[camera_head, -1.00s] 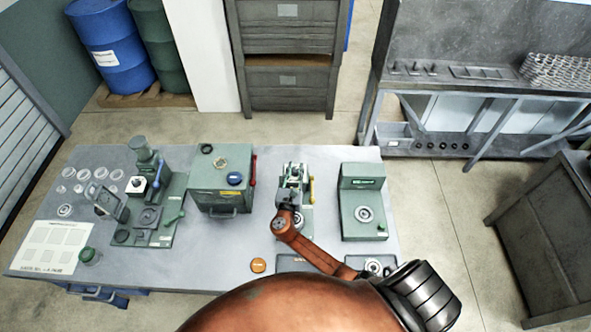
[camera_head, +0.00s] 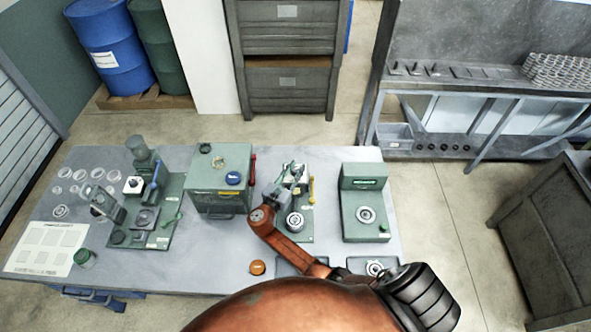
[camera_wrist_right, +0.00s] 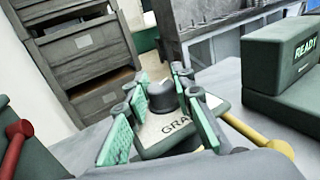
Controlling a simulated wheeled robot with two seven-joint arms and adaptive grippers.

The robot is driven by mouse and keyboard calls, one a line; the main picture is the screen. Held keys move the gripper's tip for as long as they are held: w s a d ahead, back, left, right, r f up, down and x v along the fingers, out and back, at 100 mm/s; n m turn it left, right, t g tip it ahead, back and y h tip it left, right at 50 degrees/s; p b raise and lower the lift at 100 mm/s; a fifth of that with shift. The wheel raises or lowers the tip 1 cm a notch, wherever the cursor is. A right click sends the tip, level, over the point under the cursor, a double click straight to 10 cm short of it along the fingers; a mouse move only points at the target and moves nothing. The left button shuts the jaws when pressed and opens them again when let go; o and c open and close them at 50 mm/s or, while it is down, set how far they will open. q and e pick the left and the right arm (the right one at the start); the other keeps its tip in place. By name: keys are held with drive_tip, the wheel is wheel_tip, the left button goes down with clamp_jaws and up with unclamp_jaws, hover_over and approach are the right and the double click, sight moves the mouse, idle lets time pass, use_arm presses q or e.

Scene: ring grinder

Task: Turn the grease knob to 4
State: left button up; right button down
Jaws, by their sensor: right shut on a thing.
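A dark round knob (camera_wrist_right: 162,96) stands on a light plate (camera_wrist_right: 172,132) whose lettering is partly hidden; only "GRA" can be read. In the right wrist view my right gripper (camera_wrist_right: 160,103) has its green finger pads on both sides of the knob and is shut on it. In the head view my right gripper (camera_head: 293,174) is at the back of the small green machine (camera_head: 306,232), reaching in from the front left, and largely hides the knob. I cannot read the knob's setting. My left gripper is not in view.
A yellow-tipped lever (camera_head: 311,189) is close on the gripper's right. The green box (camera_head: 219,190) with a red lever (camera_head: 252,168) stands to the left. The READY machine (camera_head: 365,222) stands to the right. An orange disc (camera_head: 257,267) lies near the table's front edge.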

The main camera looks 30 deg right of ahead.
drive_tip(key=c, duration=1.6)
unclamp_jaws()
drive_tip(key=v, duration=1.2)
